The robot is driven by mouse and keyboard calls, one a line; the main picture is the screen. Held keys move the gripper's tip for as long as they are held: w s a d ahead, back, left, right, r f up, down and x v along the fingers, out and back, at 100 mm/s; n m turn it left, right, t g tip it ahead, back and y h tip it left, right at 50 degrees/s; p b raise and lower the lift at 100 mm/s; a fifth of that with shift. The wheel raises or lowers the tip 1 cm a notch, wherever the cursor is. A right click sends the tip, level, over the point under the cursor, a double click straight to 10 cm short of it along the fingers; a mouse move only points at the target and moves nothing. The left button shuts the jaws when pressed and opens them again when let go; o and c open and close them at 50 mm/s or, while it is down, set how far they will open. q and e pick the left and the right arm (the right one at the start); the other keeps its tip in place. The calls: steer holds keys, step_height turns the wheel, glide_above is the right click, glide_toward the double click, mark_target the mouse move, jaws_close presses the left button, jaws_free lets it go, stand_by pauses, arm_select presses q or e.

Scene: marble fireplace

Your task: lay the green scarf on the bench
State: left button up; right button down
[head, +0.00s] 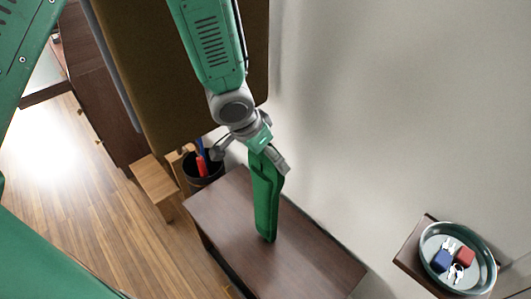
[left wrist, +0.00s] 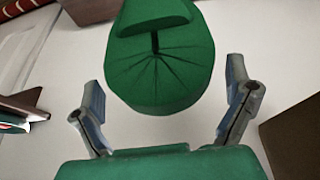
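The green scarf (head: 266,195) is a long, narrow folded strip. It hangs just below my left gripper (head: 250,158), and its lower end overlaps the dark brown bench (head: 310,247) in the head view. I cannot tell whether that end touches the bench. In the left wrist view the scarf (left wrist: 160,75) shows pleats and lies between and beyond the two fingers (left wrist: 165,110). The fingers are spread wide, with a gap on each side of the scarf. What holds up its top is hidden. My right gripper is not in view.
A black bin (head: 202,172) with red and blue items stands beside the bench, near a small wooden step (head: 154,185). A brown panel (head: 165,95) is behind my left arm. A wall shelf (head: 405,255) at right carries a round tray (head: 490,276) with keys. The bench top looks clear.

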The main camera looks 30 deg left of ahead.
arm_select(q)
steer(key=shift+r, duration=0.1)
steer(key=p+v, duration=0.3)
steer(key=v, duration=0.9)
steer(key=s+f+n+g, duration=0.1)
steer(key=s+f, duration=0.3)
steer(key=f, duration=0.4)
steer(key=s+f+n+g, duration=0.1)
steer(key=s+f, duration=0.4)
steer(key=f, duration=0.2)
steer(key=s+a+f+n+g+y, duration=0.1)
steer(key=s+a+f, duration=0.2)
steer(key=s+f, duration=0.8)
steer(key=shift+s+a+g+y, duration=0.3)
steer(key=shift+s, duration=0.85)
steer(key=shift+f, duration=0.1)
steer(key=shift+w+f+b, duration=0.15)
steer(key=shift+f+b, duration=0.5)
steer(key=shift+b, duration=0.2)
